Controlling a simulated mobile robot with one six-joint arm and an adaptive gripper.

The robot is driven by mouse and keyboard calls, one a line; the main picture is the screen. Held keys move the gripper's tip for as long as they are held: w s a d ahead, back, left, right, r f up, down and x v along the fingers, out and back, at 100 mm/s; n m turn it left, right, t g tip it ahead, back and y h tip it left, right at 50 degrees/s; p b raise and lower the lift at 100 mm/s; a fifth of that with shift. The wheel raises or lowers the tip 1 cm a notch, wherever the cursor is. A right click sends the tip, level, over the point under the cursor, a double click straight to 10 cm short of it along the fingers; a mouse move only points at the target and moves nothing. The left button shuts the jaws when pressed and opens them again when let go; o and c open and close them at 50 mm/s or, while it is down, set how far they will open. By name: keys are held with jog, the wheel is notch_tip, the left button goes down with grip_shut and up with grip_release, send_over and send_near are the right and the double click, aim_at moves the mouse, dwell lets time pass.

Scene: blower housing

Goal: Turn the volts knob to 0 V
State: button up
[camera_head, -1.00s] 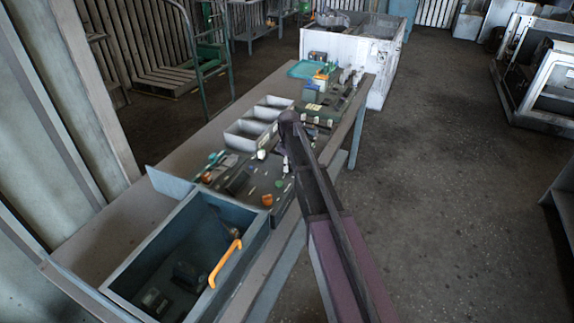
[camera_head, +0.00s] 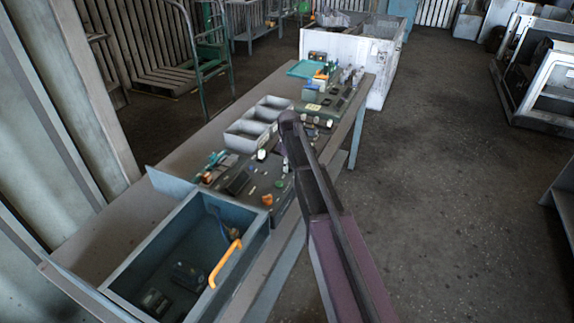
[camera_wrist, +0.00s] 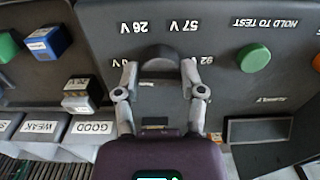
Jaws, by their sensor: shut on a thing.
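The volts knob (camera_wrist: 158,57) is a dark rounded knob on a dark grey panel (camera_wrist: 221,25), seen upside down in the wrist view. Labels reading 26 V and 57 V stand beyond it. Partly covered labels flank it: one ending in "0 V" at left, one starting with 92 at right. My gripper (camera_wrist: 160,72) has one finger on each side of the knob and is shut on it. The knob's pointer direction cannot be made out. In the head view my arm hides the gripper and the knob.
A green button (camera_wrist: 253,57) labelled HOLD TO TEST sits right of the knob. In the head view, an open blue box (camera_head: 185,238) with an orange handle stands at the bench's near end.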

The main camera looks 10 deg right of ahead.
jog(key=shift+w, duration=0.15)
jog(key=o, duration=1.2)
jog(key=shift+w+a+f, duration=0.1)
jog(key=shift+c, duration=0.2)
jog(key=shift+s, duration=0.2)
